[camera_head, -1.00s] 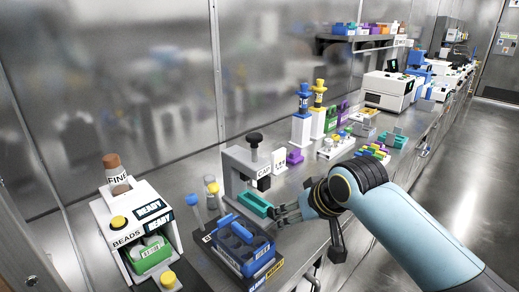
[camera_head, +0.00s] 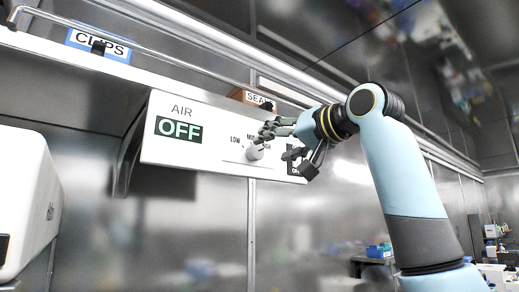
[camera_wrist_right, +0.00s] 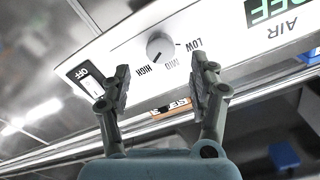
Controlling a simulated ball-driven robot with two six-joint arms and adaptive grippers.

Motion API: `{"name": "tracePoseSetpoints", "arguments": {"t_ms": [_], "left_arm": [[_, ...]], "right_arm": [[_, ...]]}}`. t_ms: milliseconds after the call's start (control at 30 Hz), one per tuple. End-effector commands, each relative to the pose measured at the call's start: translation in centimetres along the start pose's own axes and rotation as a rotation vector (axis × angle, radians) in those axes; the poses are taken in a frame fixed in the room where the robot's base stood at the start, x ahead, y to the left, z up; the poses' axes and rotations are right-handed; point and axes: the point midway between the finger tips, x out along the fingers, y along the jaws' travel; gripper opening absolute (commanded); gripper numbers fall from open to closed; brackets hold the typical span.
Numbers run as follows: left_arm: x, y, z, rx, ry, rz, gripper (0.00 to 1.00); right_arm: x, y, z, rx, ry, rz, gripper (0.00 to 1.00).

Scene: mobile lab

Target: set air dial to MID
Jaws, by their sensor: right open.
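The white air panel (camera_head: 215,165) has a green-lit display (camera_head: 179,130) reading OFF under the word AIR. Its grey round dial (camera_head: 254,153) sits below the labels LOW, MID and HIGH. In the right wrist view the panel appears upside down, and the dial (camera_wrist_right: 160,46) shows a small dark mark near its labelled edge; its exact setting is hard to tell. My right gripper (camera_head: 279,142) is open and empty in front of the panel, close to the dial. In the right wrist view its fingers (camera_wrist_right: 165,76) are spread, with the dial beyond the gap, apparently untouched. My left gripper is out of view.
A black switch area (camera_wrist_right: 92,85) marked OFF lies beside the dial, partly hidden by my gripper in the head view. A shelf above holds a CLIPS bin (camera_head: 98,45) and a SEAL box (camera_head: 250,97) behind a rail. A white machine (camera_head: 28,200) stands at left.

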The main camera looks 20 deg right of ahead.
Motion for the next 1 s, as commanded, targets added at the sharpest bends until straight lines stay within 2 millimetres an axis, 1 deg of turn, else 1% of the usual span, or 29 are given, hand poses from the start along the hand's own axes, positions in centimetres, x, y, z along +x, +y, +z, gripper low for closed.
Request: {"name": "tracePoseSetpoints", "arguments": {"t_ms": [33, 100, 200, 300, 467, 700, 767, 1000], "left_arm": [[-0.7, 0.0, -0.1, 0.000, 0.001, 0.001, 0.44], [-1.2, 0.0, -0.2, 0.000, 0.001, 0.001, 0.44], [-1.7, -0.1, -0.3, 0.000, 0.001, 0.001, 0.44], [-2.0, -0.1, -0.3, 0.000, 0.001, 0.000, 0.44], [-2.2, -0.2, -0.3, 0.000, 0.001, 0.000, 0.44], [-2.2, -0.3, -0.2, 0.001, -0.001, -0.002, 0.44], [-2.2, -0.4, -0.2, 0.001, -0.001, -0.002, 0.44], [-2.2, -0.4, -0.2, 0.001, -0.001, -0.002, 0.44]], "right_arm": [[1.1, -0.2, -0.1, 0.004, -0.004, -0.002, 0.61], [2.5, -0.2, -0.2, 0.003, -0.004, -0.001, 0.61], [4.2, -0.2, -0.1, 0.002, -0.003, -0.001, 0.61], [5.5, -0.1, -0.1, 0.000, -0.002, 0.001, 0.61], [6.4, 0.0, 0.0, -0.001, -0.001, 0.001, 0.61], [6.4, 0.0, 0.1, -0.002, 0.000, 0.001, 0.61], [6.4, 0.0, 0.1, -0.002, 0.000, 0.001, 0.54], [6.4, 0.1, 0.1, -0.002, 0.000, 0.002, 0.23]]}}
